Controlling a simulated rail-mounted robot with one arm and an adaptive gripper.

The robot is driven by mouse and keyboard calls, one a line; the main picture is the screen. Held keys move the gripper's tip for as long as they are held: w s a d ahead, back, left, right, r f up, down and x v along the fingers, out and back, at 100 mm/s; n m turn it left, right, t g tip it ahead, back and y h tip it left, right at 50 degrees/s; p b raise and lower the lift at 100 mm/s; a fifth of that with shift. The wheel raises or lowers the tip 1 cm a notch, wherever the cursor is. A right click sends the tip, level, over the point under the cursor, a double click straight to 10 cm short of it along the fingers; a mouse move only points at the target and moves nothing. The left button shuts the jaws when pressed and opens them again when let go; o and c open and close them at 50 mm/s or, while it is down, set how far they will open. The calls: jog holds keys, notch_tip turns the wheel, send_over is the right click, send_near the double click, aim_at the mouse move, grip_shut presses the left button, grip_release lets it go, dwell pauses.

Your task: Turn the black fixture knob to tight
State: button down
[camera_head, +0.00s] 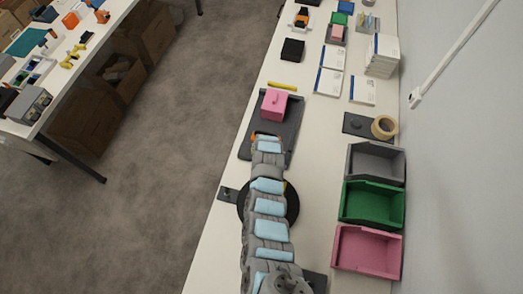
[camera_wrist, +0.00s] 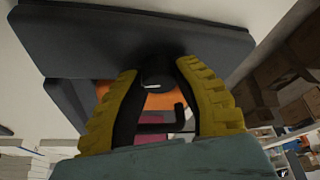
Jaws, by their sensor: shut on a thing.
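The fixture is a dark grey plate (camera_head: 292,128) on the right-hand table, with a pink block (camera_head: 275,101) on it. My gripper, with its yellow ribbed fingers, shows in the wrist view (camera_wrist: 158,72). Its tips are closed around the black knob (camera_wrist: 155,64), which is dark and only partly distinct against the fixture's dark body (camera_wrist: 110,38). An orange part (camera_wrist: 165,101) shows behind, between the fingers. In the head view my arm covers the knob and most of the gripper at the plate's near end. The knob's turn position cannot be read.
Grey (camera_head: 376,162), green (camera_head: 372,204) and pink (camera_head: 367,250) bins stand to the right of my arm. A tape roll (camera_head: 384,127) and white boxes (camera_head: 382,55) lie farther back, near the wall. A yellow bar (camera_head: 283,86) lies beyond the fixture.

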jog(key=shift+f+m+h+b, duration=0.15)
jog(key=shift+m+h+b, duration=0.45)
jog(key=shift+m, duration=0.4)
jog(key=c, duration=0.7)
grip_release()
jog(key=shift+c, duration=0.2)
jog(key=shift+r, duration=0.25)
jog(key=shift+v, duration=2.15)
jog(key=v, duration=0.7)
jog(key=shift+r, duration=0.15)
